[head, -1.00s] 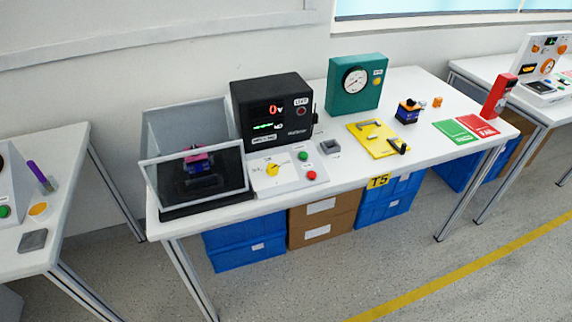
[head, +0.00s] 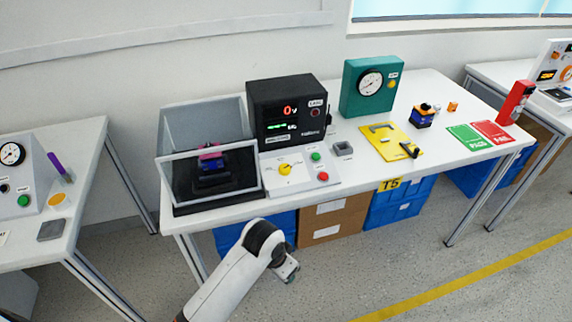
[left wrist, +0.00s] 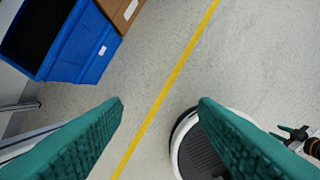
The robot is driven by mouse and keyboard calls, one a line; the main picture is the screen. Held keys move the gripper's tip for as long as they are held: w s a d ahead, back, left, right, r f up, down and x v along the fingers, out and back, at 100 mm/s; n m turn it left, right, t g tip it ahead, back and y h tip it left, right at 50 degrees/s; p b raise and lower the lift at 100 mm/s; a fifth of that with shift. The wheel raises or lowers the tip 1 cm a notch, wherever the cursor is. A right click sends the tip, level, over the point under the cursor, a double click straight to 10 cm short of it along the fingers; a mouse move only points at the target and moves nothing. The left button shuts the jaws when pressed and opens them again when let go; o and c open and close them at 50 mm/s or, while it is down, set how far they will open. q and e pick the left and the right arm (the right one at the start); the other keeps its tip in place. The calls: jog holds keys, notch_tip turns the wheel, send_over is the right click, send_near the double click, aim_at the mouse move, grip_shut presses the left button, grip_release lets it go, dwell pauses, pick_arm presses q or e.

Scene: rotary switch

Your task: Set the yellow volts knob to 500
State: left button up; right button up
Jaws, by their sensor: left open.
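The yellow volts knob (head: 285,169) sits on a white sloped panel (head: 325,182) at the front of the table in the head view. Its pointer direction is too small to read. The black meter (head: 287,136) behind the panel shows a red 0 V. My left gripper (head: 288,270) is in front of and below the table edge, apart from the knob. In the left wrist view its two teal fingers (left wrist: 161,100) are wide apart with nothing between them, over the floor. A dark pronged part at the right edge of that view may be my right gripper (left wrist: 296,136).
Green (head: 316,156) and red (head: 323,177) buttons flank the knob on the right. A clear-walled box (head: 165,170) stands to its left. Blue crates (head: 402,200) and a cardboard box (head: 335,218) are under the table. The floor in front is open.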

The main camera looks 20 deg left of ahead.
pick_arm(q)
jog(key=w+d+r+m, duration=0.1)
jog(key=w+r, duration=0.2)
jog(key=w, duration=0.5)
jog(key=y, duration=0.4)
send_near(285, 167)
jog(key=shift+m+g, duration=0.3)
jog(key=shift+m, duration=0.1)
jog(key=x, duration=0.8)
jog(key=shift+w+f, duration=0.3)
jog(key=shift+f, duration=0.05)
jog(key=c, duration=1)
